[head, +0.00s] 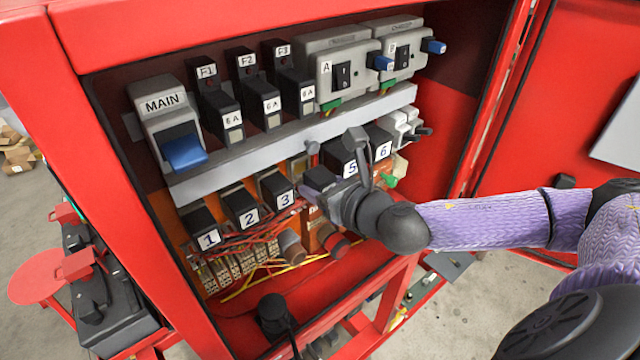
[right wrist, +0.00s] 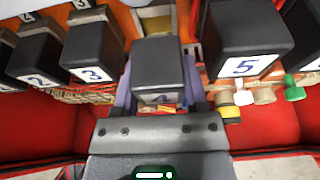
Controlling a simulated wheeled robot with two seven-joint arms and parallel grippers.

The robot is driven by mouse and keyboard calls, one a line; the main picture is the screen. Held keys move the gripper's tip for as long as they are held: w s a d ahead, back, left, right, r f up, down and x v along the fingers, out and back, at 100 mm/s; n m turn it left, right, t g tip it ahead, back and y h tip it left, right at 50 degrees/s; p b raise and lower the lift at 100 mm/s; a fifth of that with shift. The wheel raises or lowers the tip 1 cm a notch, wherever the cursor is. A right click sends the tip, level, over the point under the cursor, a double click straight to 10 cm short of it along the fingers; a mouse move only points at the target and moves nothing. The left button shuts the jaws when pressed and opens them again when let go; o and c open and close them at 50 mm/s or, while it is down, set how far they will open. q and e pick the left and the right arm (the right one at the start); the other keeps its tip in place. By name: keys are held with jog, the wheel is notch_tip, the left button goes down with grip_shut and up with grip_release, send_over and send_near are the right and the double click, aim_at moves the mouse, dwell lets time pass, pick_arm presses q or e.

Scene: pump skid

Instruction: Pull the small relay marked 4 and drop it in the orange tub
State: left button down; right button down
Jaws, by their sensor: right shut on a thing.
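The relay marked 4 (right wrist: 158,68) is a small black block with a white label, partly hidden by the jaws. It also shows in the head view (head: 320,178), in the row between relay 3 (head: 278,190) and relay 5 (head: 343,160). My right gripper (head: 338,186) is shut on it, with one finger on each side in the right wrist view (right wrist: 158,92). A pale socket part (right wrist: 156,22) shows behind the relay. I cannot tell whether the relay is still seated. I see no orange tub. My left gripper is not in view.
Relays 1 (head: 206,232), 2 (head: 241,208) and 6 (head: 380,145) share the row. The MAIN switch (head: 165,120) and several breakers stand above a grey rail (head: 290,130). Loose wires (head: 260,240) run below. The red cabinet frame (head: 150,240) surrounds the opening.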

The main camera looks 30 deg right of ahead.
jog(key=shift+s, duration=0.15)
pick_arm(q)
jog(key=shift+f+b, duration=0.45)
pick_arm(e)
jog(key=s, duration=0.3)
jog(key=shift+s+d, duration=0.15)
jog(key=shift+s, duration=0.05)
dwell(0.3)
